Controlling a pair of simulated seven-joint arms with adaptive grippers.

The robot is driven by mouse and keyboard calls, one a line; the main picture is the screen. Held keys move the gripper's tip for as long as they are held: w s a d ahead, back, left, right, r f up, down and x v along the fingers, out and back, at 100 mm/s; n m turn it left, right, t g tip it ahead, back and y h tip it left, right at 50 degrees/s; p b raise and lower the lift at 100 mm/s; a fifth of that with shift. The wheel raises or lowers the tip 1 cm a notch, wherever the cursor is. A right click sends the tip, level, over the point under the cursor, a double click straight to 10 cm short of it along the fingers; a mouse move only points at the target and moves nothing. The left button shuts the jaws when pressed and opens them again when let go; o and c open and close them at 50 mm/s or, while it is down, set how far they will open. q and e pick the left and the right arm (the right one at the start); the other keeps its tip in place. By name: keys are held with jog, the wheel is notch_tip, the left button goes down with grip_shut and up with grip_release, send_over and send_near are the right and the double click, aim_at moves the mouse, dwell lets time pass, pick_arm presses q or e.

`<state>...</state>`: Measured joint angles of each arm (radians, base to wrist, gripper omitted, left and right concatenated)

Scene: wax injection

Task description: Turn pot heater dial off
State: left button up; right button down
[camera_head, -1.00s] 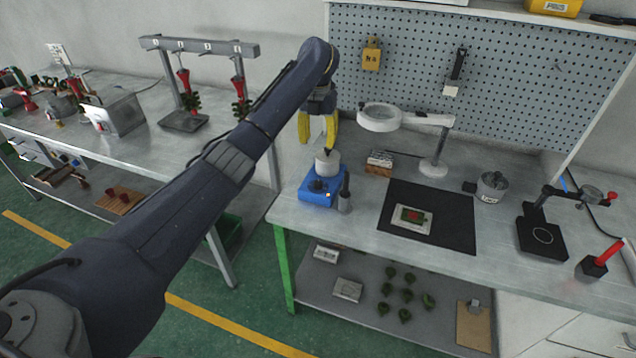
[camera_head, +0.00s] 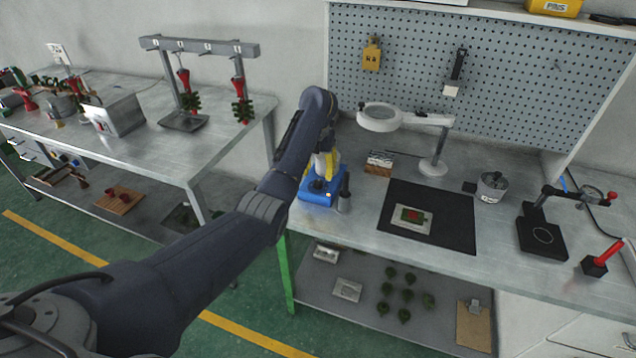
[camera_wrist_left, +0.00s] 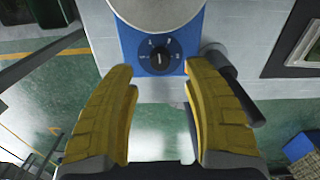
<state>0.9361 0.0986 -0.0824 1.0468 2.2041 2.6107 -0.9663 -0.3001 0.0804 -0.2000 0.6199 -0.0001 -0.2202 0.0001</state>
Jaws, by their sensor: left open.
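The blue pot heater (camera_head: 316,196) stands at the front left corner of the right workbench. Its black dial (camera_wrist_left: 159,56), with a white pointer line and marks around it, is on the blue face in the left wrist view. The grey pot (camera_wrist_left: 155,10) sits above the dial, cut off by the picture edge. My left gripper (camera_wrist_left: 163,75) has its yellow fingers spread, with the dial ahead between the tips, not touched. In the head view the left gripper (camera_head: 328,165) is partly hidden by its own arm. My right gripper does not show.
A dark cylindrical tool (camera_head: 345,192) stands just right of the heater and also shows close to the right finger in the left wrist view (camera_wrist_left: 232,85). A black mat (camera_head: 455,222) and a magnifier lamp (camera_head: 432,166) are further right. The bench's front edge is close.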

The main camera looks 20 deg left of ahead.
aim_at(318, 182)
pick_arm(q)
jog(key=shift+f, duration=2.55)
grip_shut()
